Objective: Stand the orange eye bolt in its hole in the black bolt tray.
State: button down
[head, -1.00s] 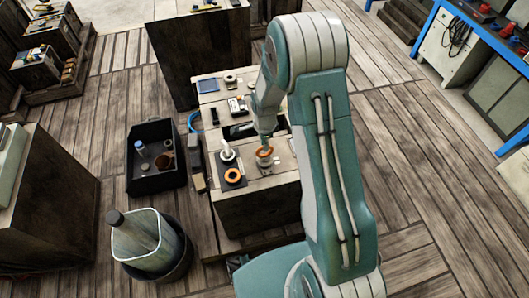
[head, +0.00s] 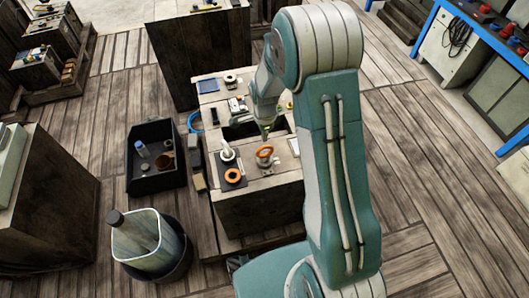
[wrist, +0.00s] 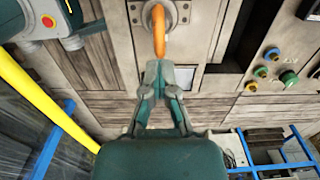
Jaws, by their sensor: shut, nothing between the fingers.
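The orange eye bolt (head: 265,152) stands in a pale grey holder on the bench, right of the black bolt tray (head: 243,184). Its ring also shows at the top of the wrist view (wrist: 159,28). On the black tray stand a white piece (head: 227,151) and a flat orange ring (head: 233,175); whether that ring marks a hole, I cannot tell. My gripper (head: 266,136) is shut and empty just above and behind the orange eye bolt. In the wrist view its fingertips (wrist: 160,66) overlap the ring's lower end; contact is unclear.
A dark slot (head: 240,131) lies in the bench behind the eye bolt. A tape roll (head: 230,79) and a blue pad (head: 208,86) lie farther back. A black bin (head: 143,188) and a bucket (head: 160,273) stand on the floor to the left.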

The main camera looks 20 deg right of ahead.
jog(key=c, duration=0.9)
grip_release()
jog(key=shift+o, duration=0.2)
